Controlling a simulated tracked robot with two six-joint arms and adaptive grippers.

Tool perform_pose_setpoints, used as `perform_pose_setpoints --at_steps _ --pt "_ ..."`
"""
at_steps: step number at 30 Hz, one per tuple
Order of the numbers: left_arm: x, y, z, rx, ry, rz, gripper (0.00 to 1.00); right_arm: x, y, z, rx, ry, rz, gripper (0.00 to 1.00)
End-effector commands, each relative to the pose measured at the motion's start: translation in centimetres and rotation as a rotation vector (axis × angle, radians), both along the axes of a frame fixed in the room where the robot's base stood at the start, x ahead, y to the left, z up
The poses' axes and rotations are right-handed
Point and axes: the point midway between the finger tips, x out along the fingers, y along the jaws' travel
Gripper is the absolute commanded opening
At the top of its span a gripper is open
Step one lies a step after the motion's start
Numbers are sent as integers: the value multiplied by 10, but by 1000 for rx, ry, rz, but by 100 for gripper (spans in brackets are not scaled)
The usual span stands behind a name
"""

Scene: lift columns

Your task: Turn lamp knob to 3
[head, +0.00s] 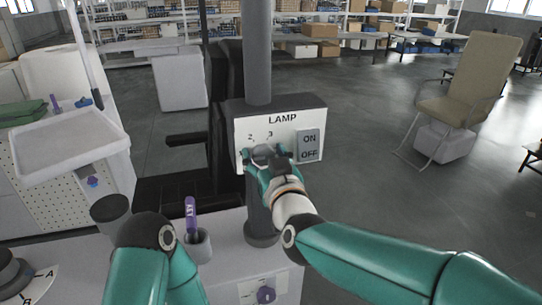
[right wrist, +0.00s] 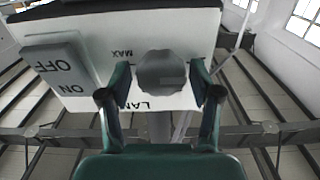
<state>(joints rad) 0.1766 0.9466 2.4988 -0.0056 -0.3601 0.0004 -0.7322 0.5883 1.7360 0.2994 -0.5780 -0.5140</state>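The lamp box (head: 282,135) has a white front panel marked LAMP, with the numbers 2 and 3 visible above its knob. The grey knob (head: 263,152) is partly hidden by my right gripper (head: 267,157) in the head view. In the right wrist view, upside down, the dark round knob (right wrist: 162,77) sits between the two fingers of the right gripper (right wrist: 161,82). The fingers are open, one on each side, with a small gap showing. The knob's pointer direction is not clear. My left gripper is not in view; only its arm shows at the lower left.
An ON/OFF switch (head: 309,145) is right of the knob on the same panel. A grey post (head: 258,50) rises behind the box. A cup (head: 197,245) with a purple-handled item stands on the white bench below. A white tray (head: 70,145) is at left.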

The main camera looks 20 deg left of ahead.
Motion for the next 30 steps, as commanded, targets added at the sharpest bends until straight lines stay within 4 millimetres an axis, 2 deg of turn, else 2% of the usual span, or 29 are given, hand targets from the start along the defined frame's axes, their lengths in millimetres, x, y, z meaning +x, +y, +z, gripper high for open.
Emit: perform_pose_setpoints --at_steps 1,7,8,9,12,20,30 --pt "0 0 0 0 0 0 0 0 0 0 0 0 0 50" --pt "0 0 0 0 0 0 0 0 -1 0 0 0 -1 16" --pt "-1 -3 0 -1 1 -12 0 1 -25 1 0 0 -10 14" --pt "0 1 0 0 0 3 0 1 -14 0 0 0 -5 15" --pt "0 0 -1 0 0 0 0 2 -8 0 6 3 -8 15" --pt "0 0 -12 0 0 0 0 3 -5 0 64 35 -10 15" --pt "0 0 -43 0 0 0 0 3 -6 -1 266 165 -10 15"
